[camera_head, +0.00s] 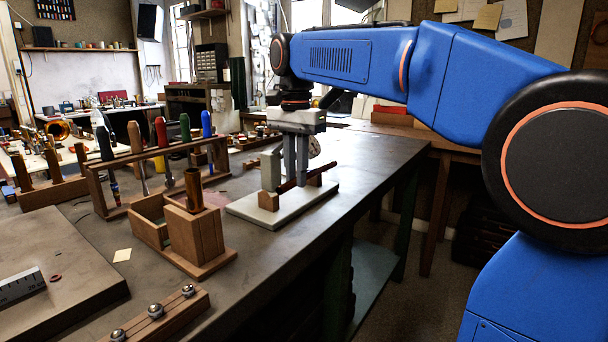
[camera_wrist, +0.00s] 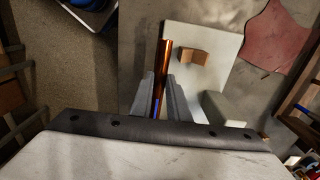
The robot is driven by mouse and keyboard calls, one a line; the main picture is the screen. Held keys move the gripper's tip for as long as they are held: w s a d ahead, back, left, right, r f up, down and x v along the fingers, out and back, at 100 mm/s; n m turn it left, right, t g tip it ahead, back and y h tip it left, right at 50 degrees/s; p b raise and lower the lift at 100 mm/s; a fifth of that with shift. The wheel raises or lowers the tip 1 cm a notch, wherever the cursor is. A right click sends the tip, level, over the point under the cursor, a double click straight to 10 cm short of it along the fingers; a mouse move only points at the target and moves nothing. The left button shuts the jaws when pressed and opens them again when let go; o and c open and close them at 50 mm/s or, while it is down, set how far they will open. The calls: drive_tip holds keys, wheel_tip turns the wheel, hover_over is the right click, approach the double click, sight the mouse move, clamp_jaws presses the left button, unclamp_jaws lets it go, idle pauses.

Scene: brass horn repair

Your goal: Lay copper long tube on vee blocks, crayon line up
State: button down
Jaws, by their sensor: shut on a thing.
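My gripper (camera_head: 296,180) is shut on the copper long tube (camera_head: 322,168) above the pale base plate (camera_head: 243,210). In the wrist view, the tube (camera_wrist: 164,55) runs lengthwise between the fingers (camera_wrist: 158,90), with a blue line on its camera-facing side near the jaws. A wooden vee block (camera_wrist: 193,56) lies to the right of the tube in that view, apart from it. In the head view, one vee block (camera_head: 268,201) is at the near end of the plate and another (camera_head: 314,180) is farther back. Whether the tube touches either block cannot be told.
A grey upright block (camera_head: 270,170) stands on the plate beside my gripper. A wooden box (camera_head: 187,232) with an upright brass tube (camera_head: 193,188) is to the left. A rack of coloured-handled tools (camera_head: 160,165) stands behind it. The bench to the right of the plate is clear.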

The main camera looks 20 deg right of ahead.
drive_tip(key=shift+w+a, duration=0.85)
drive_tip(key=shift+w, duration=0.3)
drive_tip(key=shift+w+a, duration=0.8)
drive_tip(key=shift+w, duration=0.3)
drive_tip(key=shift+f, duration=0.3)
drive_tip(key=shift+f, duration=1.35)
drive_tip(key=c, duration=1.6)
unclamp_jaws()
drive_tip(key=shift+r, duration=0.1)
